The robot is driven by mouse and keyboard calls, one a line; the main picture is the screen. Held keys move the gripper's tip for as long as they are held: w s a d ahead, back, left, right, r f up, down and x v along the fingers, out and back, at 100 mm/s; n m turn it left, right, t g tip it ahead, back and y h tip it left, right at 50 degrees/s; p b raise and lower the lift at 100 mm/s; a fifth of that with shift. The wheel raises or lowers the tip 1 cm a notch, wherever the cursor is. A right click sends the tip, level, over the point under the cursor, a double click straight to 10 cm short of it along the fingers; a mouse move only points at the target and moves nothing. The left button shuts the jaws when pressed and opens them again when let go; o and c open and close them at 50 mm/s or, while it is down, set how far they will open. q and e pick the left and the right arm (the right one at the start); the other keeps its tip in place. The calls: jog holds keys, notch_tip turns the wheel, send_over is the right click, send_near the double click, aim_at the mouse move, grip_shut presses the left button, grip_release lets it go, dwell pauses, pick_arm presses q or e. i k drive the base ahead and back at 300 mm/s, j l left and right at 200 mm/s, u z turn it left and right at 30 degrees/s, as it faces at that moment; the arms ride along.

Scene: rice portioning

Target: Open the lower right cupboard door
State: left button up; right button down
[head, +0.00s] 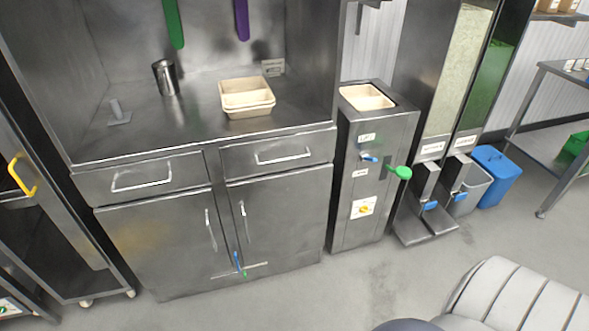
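The lower right cupboard door (290,210) is a plain steel panel under the right drawer, in the middle of the head view. It looks shut, flush with the cabinet front. Its upright bar handle (242,222) is near its left edge. The lower left door (150,245) is beside it, also shut, with its own upright handle (210,230) near the seam. A small blue and green piece (238,264) shows low by the seam, at a thin horizontal strip; I cannot tell what it is. Neither gripper is in view.
Two shut drawers with bar handles (142,181) (284,156) are above the doors. A dispenser (345,205) with a green knob (401,172) stands close to the cabinet's right. A rack (45,215) stands at left. The floor (290,295) before the doors is clear.

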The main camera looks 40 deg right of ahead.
aim_at(276, 216)
jog(key=z, duration=1.05)
